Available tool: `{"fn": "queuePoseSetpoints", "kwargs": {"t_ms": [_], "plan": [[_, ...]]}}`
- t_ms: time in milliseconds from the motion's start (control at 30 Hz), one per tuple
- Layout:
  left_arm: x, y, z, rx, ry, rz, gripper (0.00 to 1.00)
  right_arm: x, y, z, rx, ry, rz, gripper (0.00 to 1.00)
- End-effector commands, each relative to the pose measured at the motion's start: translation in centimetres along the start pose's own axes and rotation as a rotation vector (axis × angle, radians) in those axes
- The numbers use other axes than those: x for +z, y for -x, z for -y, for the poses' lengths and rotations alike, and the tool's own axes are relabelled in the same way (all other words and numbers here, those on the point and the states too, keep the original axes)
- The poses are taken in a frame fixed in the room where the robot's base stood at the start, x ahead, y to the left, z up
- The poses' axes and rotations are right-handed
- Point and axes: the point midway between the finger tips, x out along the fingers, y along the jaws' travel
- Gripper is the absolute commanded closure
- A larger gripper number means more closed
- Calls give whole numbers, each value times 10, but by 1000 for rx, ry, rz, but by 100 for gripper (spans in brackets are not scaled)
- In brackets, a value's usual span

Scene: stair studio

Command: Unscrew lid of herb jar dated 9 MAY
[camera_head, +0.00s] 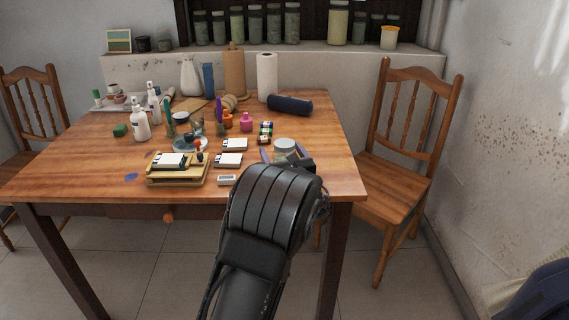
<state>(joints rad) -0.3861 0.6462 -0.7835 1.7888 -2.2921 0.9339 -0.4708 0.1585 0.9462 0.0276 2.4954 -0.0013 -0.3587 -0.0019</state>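A jar with a pale round lid (285,144) stands near the right edge of the wooden table (327,182); its lower part is mostly hidden behind my arm. No date can be read on it. My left gripper (285,155) is at this jar, with a finger showing on either side of it. I cannot tell whether the fingers touch it. Several glass jars of green herbs (255,24) stand on the back shelf, too small to read any date. My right gripper is not in view.
White-and-dark boxes (234,145), a wooden tray (190,181) and a small device (227,180) lie left of the jar. A chair (408,150) stands at the right.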

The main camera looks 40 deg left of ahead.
Motion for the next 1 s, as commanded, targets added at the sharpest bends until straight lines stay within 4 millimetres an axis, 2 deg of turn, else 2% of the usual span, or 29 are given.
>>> {"fn": "queuePoseSetpoints", "kwargs": {"t_ms": [233,1000], "plan": [[0,0,0,0,0,0,15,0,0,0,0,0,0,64],[0,0,0,0,0,0,78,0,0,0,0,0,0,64]]}}
